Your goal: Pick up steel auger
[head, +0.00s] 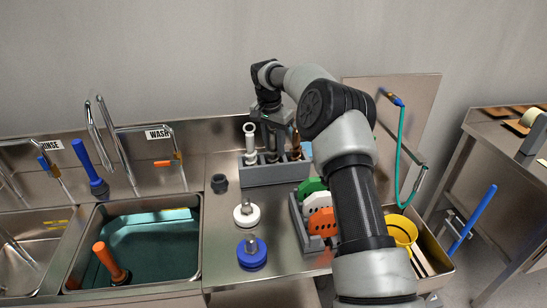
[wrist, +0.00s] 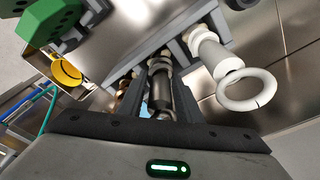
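The steel auger (wrist: 160,92) is a dark grey metal shaft standing upright in a grey rack (head: 262,177), between a white auger and a bronze-coloured one. In the head view my gripper (head: 268,122) is above the middle of the rack, pointing down, and partly hides the steel auger. In the wrist view my gripper (wrist: 161,75) has one finger on each side of the steel auger. The fingers look apart, with narrow gaps beside the shaft. Contact at the fingertips is hard to make out.
The white ring-topped auger (head: 250,142) stands close at left and the bronze one (head: 296,142) close at right. Coloured discs (head: 319,212) stand in a holder in front. White (head: 246,214) and blue (head: 251,252) knobbed parts sit on the counter, left of which is a sink (head: 150,245).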

